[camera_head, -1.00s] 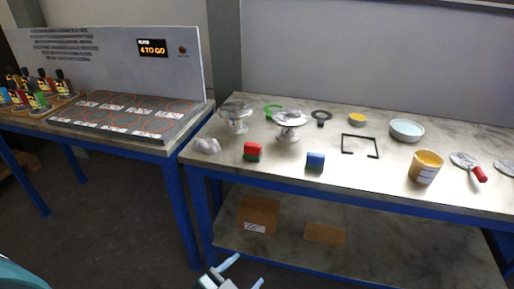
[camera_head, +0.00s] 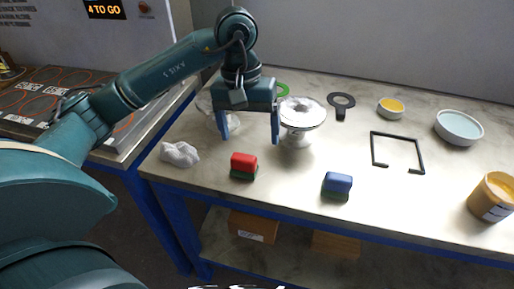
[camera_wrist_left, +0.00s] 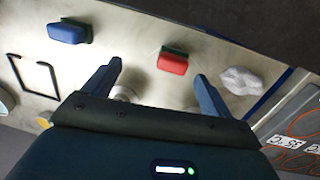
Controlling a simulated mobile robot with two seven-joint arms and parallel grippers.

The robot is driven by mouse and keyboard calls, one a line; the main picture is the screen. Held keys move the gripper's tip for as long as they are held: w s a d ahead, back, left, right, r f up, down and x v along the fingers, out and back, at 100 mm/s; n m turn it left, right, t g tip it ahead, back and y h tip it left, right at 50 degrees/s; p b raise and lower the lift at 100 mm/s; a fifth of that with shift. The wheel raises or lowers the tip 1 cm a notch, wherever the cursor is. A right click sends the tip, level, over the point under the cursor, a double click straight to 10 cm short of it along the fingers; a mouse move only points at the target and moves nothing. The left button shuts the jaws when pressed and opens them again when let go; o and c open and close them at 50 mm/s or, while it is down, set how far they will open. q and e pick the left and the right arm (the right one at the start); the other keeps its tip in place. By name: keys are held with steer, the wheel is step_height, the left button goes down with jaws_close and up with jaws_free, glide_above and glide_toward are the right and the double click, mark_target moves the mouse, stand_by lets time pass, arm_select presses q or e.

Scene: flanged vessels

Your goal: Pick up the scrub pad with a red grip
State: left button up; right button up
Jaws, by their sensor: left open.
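The scrub pad with a red grip (camera_head: 243,162) lies on the table near its front edge, its green pad underneath. It also shows in the left wrist view (camera_wrist_left: 172,62), beyond and between the fingertips. My left gripper (camera_head: 250,138) is open and empty, pointing down above and behind the red-gripped pad, apart from it. Its two blue fingers also show in the left wrist view (camera_wrist_left: 158,70). A similar pad with a blue grip (camera_head: 337,183) lies to the right and also shows in the left wrist view (camera_wrist_left: 69,32). My right gripper is out of view.
A flanged metal vessel (camera_head: 302,115) stands just right of the left gripper; another is partly hidden behind it. A crumpled white cloth (camera_head: 180,154) lies left of the red pad.

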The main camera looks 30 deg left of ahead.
mark_target(243, 157)
arm_select(q)
steer(key=shift+y, duration=0.7)
steer(key=a+f, duration=0.1)
steer(key=f, duration=0.3)
steer(key=w+a+f, duration=0.1)
steer(key=shift+a+f, duration=0.35)
steer(key=shift+f, duration=0.05)
steer(key=shift+w+d+f+p, duration=0.1)
steer(key=shift+f+p, duration=0.05)
steer(key=shift+f, duration=1.35)
steer(key=shift+w+f+p, duration=0.1)
steer(key=shift+f+p, duration=0.05)
steer(key=shift+f, duration=1.3)
steer(key=shift+c, duration=0.5)
steer(key=c, duration=1)
step_height(243, 157, up, 10)
steer(key=shift+b, duration=0.35)
